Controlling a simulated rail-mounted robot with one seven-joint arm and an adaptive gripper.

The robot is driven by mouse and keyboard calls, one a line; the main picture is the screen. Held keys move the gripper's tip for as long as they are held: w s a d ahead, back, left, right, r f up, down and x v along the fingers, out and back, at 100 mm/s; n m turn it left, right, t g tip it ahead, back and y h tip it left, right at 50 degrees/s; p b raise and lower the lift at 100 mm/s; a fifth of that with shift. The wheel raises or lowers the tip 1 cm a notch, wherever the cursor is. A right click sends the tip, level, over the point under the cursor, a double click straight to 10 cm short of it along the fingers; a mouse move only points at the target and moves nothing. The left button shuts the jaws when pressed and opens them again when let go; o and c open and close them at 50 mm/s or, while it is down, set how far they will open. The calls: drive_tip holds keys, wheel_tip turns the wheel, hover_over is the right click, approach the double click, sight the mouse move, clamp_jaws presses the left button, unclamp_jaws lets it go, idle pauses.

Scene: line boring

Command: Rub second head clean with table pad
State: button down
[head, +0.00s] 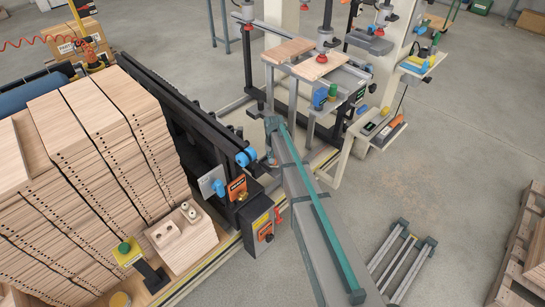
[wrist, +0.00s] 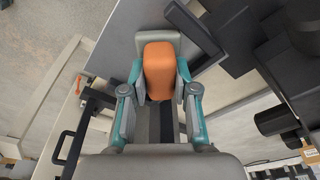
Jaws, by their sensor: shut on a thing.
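In the wrist view my gripper (wrist: 160,82) is shut on an orange block (wrist: 159,66), with a grey part showing around its far end. I cannot tell for certain that this is the table pad. In the head view the gripper and the held block are mostly hidden behind my arm, left of the boring stand. The stand carries several grey heads with red lower ends: one at the left (head: 246,14), one in the middle (head: 324,38) and one at the right (head: 382,16). Which one counts as second is not clear. No head is clearly visible in the wrist view.
Wooden boards (head: 313,67) lie on the boring table. A shelf (head: 424,68) with blue and yellow items stands to its right, above a lower tray (head: 377,139). Stacked panels (head: 70,200) and a black conveyor frame (head: 165,100) fill the left. Open floor (head: 460,150) lies right.

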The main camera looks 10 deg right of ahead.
drive_tip(key=shift+s+d, duration=0.15)
drive_tip(key=shift+s, duration=0.1)
drive_tip(key=shift+d+r, duration=0.1)
drive_tip(key=shift+r, duration=0.35)
drive_tip(key=shift+r+p, duration=1.15)
drive_tip(key=shift+r, duration=1.4)
drive_tip(key=shift+r, duration=0.1)
drive_tip(key=shift+r+p, duration=0.55)
drive_tip(key=shift+r, duration=0.85)
